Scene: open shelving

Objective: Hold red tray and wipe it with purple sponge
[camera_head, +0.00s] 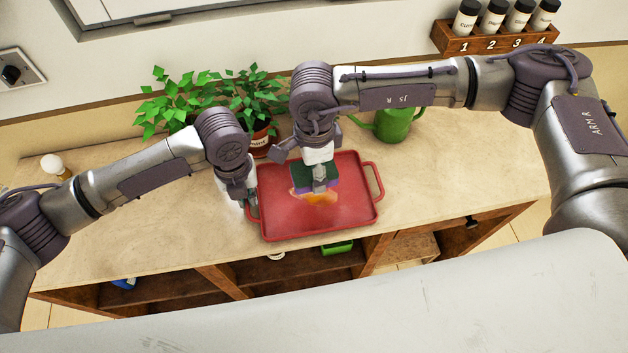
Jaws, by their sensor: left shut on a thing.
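The red tray (345,215) lies on the wooden counter, with a handle at each short side. An orange-yellow smear (322,198) shows on its middle. My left gripper (247,207) is shut on the tray's left handle. The purple sponge (333,187), with a dark green top layer, is over the middle of the tray, at the smear. My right gripper (319,182) comes down from above onto the sponge, its fingers at the green side. The arm hides part of the sponge, and I cannot tell how firmly the fingers close on it.
Potted plants (262,140) and a green watering can (393,124) stand behind the tray. A rack of numbered jars (490,42) is at the back right. A white-topped shaker (54,166) is at left. Open shelves (185,290) lie below the counter. The counter's right side is clear.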

